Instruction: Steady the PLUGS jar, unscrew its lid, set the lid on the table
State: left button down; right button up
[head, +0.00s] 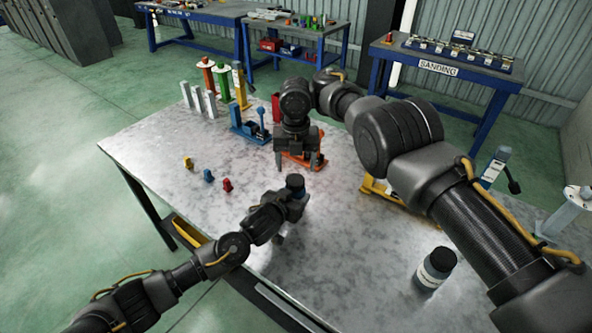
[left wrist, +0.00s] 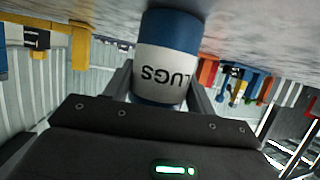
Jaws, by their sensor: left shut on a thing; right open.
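The PLUGS jar (left wrist: 166,62) stands upright on the table, blue with a white label reading "LUGS" in the visible part, upside down in the left wrist view. My left gripper (head: 292,200) is shut around its body. In the head view the jar's dark blue lid (head: 295,182) shows above the left gripper, on the jar. My right gripper (head: 298,160) is open and empty, fingers pointing down, higher up and behind the jar in the head view. The grey metal table (head: 215,165) is under them.
A second dark-lidded jar (head: 437,266) with a white label stands at the table's front right. Small yellow, blue and red pieces (head: 208,175) lie at the left. Blue and orange toggle clamps (head: 247,128) and coloured posts stand along the back. The table between is clear.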

pick_arm(q)
jog(key=shift+f, duration=0.1)
pick_arm(e)
jog(key=shift+w+r, duration=0.15)
jog(key=shift+r, duration=0.3)
jog(key=shift+c, duration=0.3)
jog(key=w+d+r+t+h, duration=0.45)
jog(key=w+r, duration=0.25)
jog(key=r, duration=0.2)
notch_tip(320, 180, up, 3)
jog(key=w+t, duration=0.2)
jog(key=w, duration=0.1)
jog(key=m+g+y, duration=0.3)
jog(key=g+y, duration=0.2)
jog(key=g, duration=0.1)
send_over(295, 180)
notch_tip(295, 180, down, 10)
jog(key=shift+d+r, duration=0.1)
jog(key=shift+f, duration=4.05)
